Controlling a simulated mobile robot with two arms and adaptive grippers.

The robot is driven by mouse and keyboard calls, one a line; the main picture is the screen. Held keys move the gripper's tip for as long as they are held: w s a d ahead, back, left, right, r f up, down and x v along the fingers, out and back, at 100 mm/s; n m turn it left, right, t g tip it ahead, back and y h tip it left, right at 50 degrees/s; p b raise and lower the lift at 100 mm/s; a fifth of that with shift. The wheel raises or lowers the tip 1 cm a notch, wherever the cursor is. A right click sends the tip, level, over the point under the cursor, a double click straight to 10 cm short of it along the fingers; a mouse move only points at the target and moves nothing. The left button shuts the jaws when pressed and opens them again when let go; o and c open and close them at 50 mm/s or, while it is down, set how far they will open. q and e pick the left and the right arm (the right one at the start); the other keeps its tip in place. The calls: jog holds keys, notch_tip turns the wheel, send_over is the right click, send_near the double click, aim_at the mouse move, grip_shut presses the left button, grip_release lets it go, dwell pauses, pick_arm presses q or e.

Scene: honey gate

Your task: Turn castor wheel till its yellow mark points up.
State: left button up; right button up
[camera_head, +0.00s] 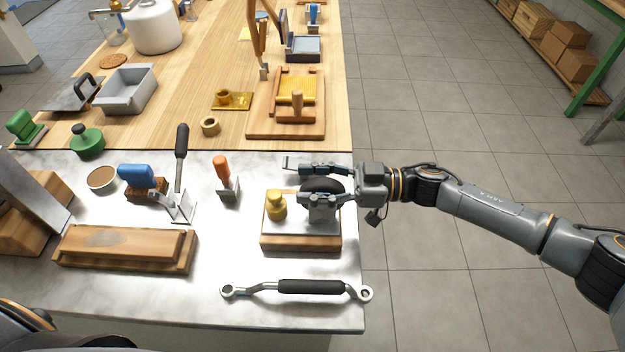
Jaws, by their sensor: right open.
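The castor wheel (322,187) is a dark wheel in a grey metal fork (322,212). It is mounted on a wooden block (300,243) with a pale top plate, near the right edge of the metal worktop. A yellow knob-like piece (276,206) stands on the same block, left of the wheel. I cannot make out a yellow mark on the wheel; the gripper covers part of it. My right gripper (300,180) reaches in from the right. It is open, with one finger on the far side of the wheel and one on the near side. Contact cannot be told. My left gripper is not in view.
A double-ended wrench (310,287) with a black grip lies in front of the block. An orange-handled tool (222,172) and a blue-handled brush (136,176) stand to the left. A wooden board with a yellow sheet (257,125) lies behind. Bare metal surrounds the block's left side.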

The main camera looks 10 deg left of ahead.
grip_shut()
jog(key=shift+d+f+y+b, duration=0.15)
jog(key=shift+y+b, duration=0.25)
jog(key=shift+b, duration=0.75)
jog(key=shift+w+d+r+y, duration=0.1)
jog(key=shift+d+r+y, duration=0.05)
jog(key=shift+r+y, duration=0.15)
grip_release()
jog(key=v, duration=1.2)
jog(key=shift+g, duration=0.3)
